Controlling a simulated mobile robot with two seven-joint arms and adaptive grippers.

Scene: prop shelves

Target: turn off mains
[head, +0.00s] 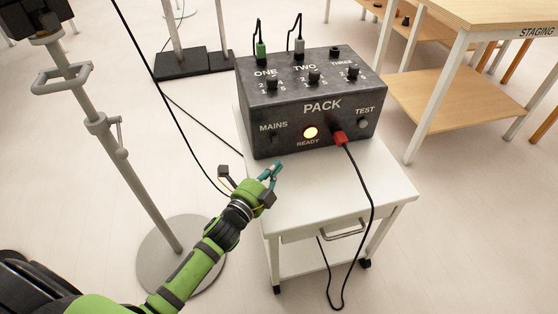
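The dark grey power pack (288,108) stands on a white wheeled cart. Its front carries the MAINS label (273,126) at the left, and I cannot make out a switch or its position there. My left gripper (248,172) is in front of and below the pack's lower left corner, apart from the MAINS area. Its fingers are spread and hold nothing. My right gripper is out of view.
The white cart (340,190) has bare top in front of the pack. A black cable hangs from the red plug over the cart front. A grey stand (130,160) is at left, and a wooden staging table (480,25) at right.

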